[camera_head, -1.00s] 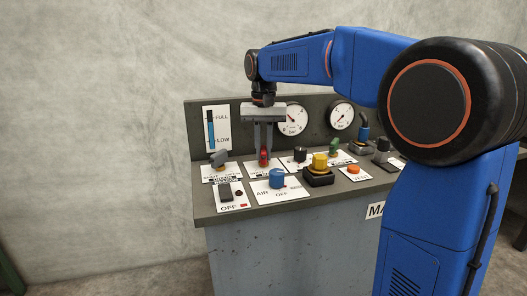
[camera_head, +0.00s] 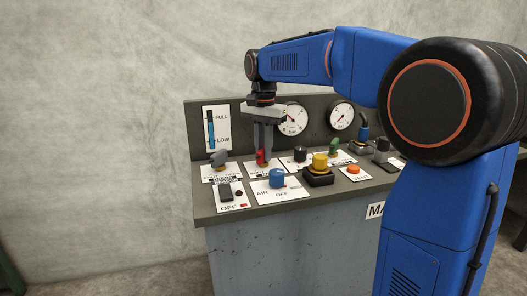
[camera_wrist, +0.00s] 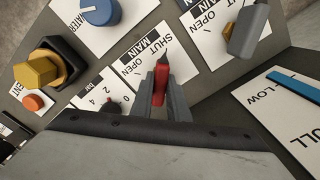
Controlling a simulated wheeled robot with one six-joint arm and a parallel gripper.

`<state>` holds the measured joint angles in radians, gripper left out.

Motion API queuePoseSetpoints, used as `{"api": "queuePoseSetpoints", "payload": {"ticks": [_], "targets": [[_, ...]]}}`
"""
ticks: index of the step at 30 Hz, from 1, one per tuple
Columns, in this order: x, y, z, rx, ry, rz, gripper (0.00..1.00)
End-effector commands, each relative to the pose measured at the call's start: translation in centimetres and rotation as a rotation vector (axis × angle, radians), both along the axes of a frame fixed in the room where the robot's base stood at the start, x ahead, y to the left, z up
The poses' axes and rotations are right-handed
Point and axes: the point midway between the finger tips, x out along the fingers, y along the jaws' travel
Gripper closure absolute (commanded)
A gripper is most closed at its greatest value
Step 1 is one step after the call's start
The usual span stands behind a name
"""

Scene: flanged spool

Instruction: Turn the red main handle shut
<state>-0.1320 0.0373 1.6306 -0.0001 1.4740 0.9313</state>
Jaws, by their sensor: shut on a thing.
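The red main handle (camera_wrist: 160,82) stands on a white plate (camera_wrist: 143,52) marked MAIN, SHUT and OPEN. In the wrist view its tip lies close to the SHUT mark, and OPEN is to the lower left of it. In the head view the red handle (camera_head: 261,157) is low on the panel top, partly hidden by my fingers. My gripper (camera_head: 263,150) points down from above and is shut on the handle. In the wrist view the two grey fingers of my gripper (camera_wrist: 160,95) lie on either side of it.
A grey handle (camera_wrist: 249,32) on another OPEN/SHUT plate is close beside. A blue knob (camera_head: 277,178), a yellow knob (camera_head: 320,161), an orange button (camera_head: 353,169) and a green handle (camera_head: 334,145) also stand on the panel. The upright back panel with gauges (camera_head: 293,118) is just behind my gripper.

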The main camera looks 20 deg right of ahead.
Motion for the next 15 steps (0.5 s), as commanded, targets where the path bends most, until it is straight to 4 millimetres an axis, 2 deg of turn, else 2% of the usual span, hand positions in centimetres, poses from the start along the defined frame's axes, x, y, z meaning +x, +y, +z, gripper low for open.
{"api": "queuePoseSetpoints", "payload": {"ticks": [9,10,12,15], "targets": [[0.05,-0.01,0.09,0.0,-0.003,-0.002,1.0],[0.05,-0.01,0.09,0.0,-0.003,-0.002,0.83],[0.04,-0.01,0.08,0.0,-0.003,-0.002,0.66],[0.04,-0.01,0.06,0.0,-0.001,-0.002,0.66]]}}
